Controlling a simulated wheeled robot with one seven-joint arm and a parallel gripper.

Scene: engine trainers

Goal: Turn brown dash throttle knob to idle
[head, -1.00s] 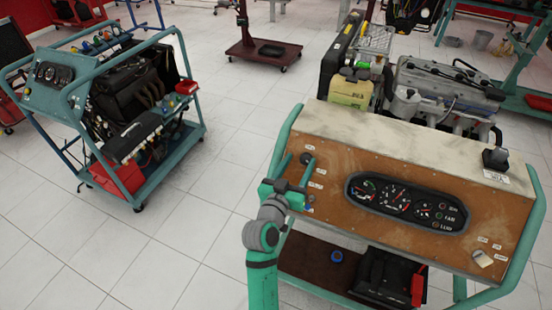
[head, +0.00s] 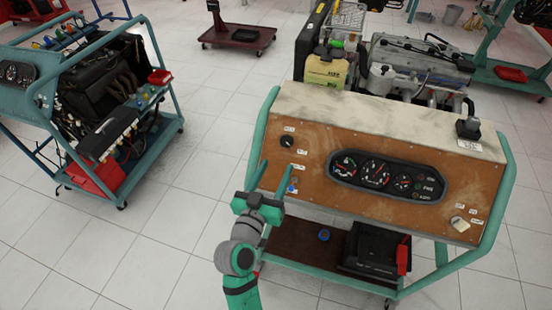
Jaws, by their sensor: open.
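The brown dash panel (head: 330,205) faces me at the front of the engine trainer on the right of the head view. A round black knob (head: 287,141), which looks like the throttle knob, sits at the panel's upper left with small labels around it. Its pointer setting is too small to read. My gripper (head: 278,167) is open, its two teal fingers pointing up toward the panel's left side. The fingertips are just below the knob in the picture, with nothing between them; I cannot tell their distance from the panel.
A gauge cluster (head: 389,178) fills the panel's middle. A small blue knob (head: 292,190) is beside my right finger. A black lever (head: 468,128) stands on the top right. Teal frame tubes edge the panel. Another engine trainer (head: 100,95) stands at left, with clear floor between.

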